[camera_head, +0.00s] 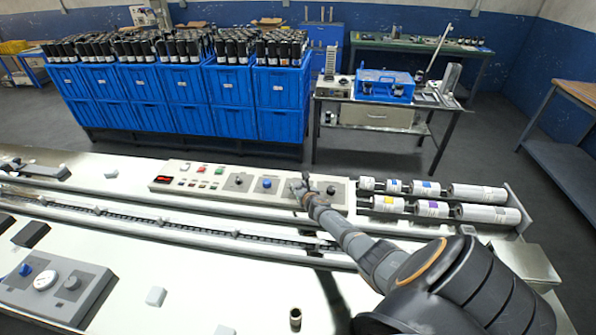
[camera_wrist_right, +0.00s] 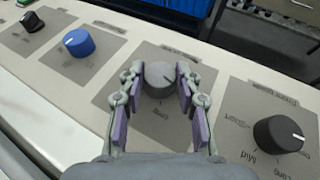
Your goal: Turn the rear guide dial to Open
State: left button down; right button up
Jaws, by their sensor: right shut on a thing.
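A grey dial (camera_wrist_right: 158,78) with a light pointer line sits on a grey plate of the control panel (camera_wrist_right: 60,95) in the right wrist view. My right gripper (camera_wrist_right: 157,80) is shut on it, one finger on each side. The lettering on its plate is too small and partly covered to read surely. In the head view my right gripper (camera_head: 303,188) is down at the panel and hides this dial. I cannot tell from the labels which dial is the rear guide dial. My left gripper is not in view.
A black dial (camera_wrist_right: 279,134) marked "Mid" sits to the right of the gripper, close by. A blue knob (camera_wrist_right: 79,42) and a black knob (camera_wrist_right: 32,22) are to the left. Labelled rolls (camera_head: 478,193) lie right of the panel. Blue crates (camera_head: 280,95) stand behind.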

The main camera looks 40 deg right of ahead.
jog(key=n+y, duration=0.1)
jog(key=n+t+y, duration=0.1)
jog(key=y, duration=0.1)
jog(key=shift+d+n, duration=0.25)
jog(key=shift+n, duration=0.05)
jog(key=shift+r+n+y+b, duration=0.1)
jog(key=shift+n+y+b, duration=0.3)
jog(key=shift+y, duration=0.1)
jog(key=o, duration=1.2)
jog(key=shift+c, duration=0.2)
jog(key=shift+s, duration=0.6)
jog(key=v, duration=0.5)
jog(key=shift+s+r, duration=0.25)
jog(key=shift+s+a+r, duration=0.1)
jog(key=shift+s+r, duration=0.1)
jog(key=shift+s, duration=0.15)
